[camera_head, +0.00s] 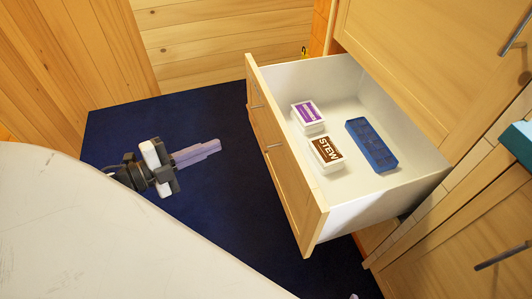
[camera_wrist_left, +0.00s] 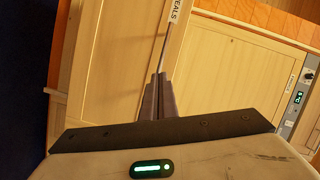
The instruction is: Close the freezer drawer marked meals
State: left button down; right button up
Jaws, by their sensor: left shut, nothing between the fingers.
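The drawer (camera_head: 284,172) stands pulled far out, with its pale wood front facing left in the head view. A metal handle (camera_head: 273,146) shows on that front. In the left wrist view a white label (camera_wrist_left: 175,12) on a wood front reads "EALS", its first letter cut off or hidden. My left gripper (camera_head: 217,147) is shut and empty. It points at the drawer front from the left, with a gap of dark floor between them in the head view. Its closed fingers (camera_wrist_left: 160,92) also show in the left wrist view. My right gripper is not in view.
The drawer holds a purple-labelled box (camera_head: 308,114), a STEW box (camera_head: 326,152) and a blue tray (camera_head: 371,144). Wood cabinet doors (camera_head: 440,60) rise behind it. Dark blue floor (camera_head: 215,105) lies clear before the drawer. A pale rounded surface (camera_head: 80,230) fills the lower left.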

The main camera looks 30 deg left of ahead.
pick_arm(q)
jog(key=m+g+h+b, duration=0.1)
jog(key=m+h+b, duration=0.2)
jog(key=m, duration=0.2)
jog(key=m+h+b, duration=0.2)
jog(key=m+b, duration=0.1)
jog(key=b, duration=0.3)
send_near(279, 127)
jog(key=shift+g, duration=0.4)
jog(key=x, duration=0.5)
jog(key=shift+w+a+r, duration=0.15)
jog(key=shift+a, duration=0.1)
jog(key=shift+w+d+b, duration=0.35)
jog(key=shift+w+d, duration=0.1)
jog(key=shift+w, duration=0.1)
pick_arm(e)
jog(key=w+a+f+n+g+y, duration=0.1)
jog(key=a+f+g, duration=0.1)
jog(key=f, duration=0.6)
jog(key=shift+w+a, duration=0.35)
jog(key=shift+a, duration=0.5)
pick_arm(q)
jog(key=shift+w+d, duration=0.1)
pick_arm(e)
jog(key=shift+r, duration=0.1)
